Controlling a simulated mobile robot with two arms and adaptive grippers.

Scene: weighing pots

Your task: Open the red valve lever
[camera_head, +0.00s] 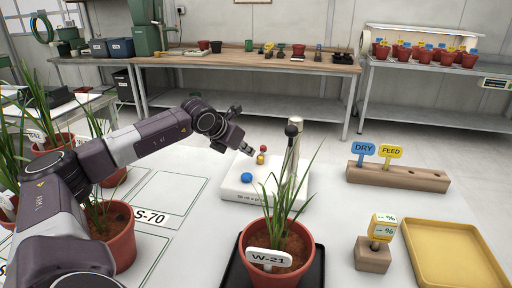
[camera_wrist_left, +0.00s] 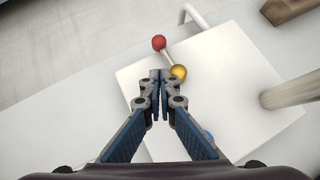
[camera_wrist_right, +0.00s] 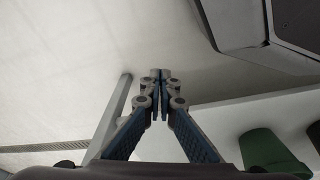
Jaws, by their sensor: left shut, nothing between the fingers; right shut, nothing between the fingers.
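The valve lever's red knob (camera_head: 263,149) stands above a yellow ball (camera_head: 260,160) on the white box (camera_head: 235,192). In the left wrist view a thin rod joins the red knob (camera_wrist_left: 159,42) to the yellow ball (camera_wrist_left: 179,73). My left gripper (camera_head: 250,151) is shut and empty, just left of the lever. In that wrist view its fingertips (camera_wrist_left: 160,75) appear beside the yellow ball; I cannot tell whether they touch. My right gripper (camera_wrist_right: 155,76) is shut and empty, away from the box, and does not show in the head view.
A blue ball (camera_head: 246,178) sits on the box's front. A pale post (camera_head: 295,140) rises behind the potted plant W-21 (camera_head: 275,240). To the right are a wooden block with DRY and FEED tags (camera_head: 398,178), a small tagged block (camera_head: 372,256) and a yellow tray (camera_head: 408,240).

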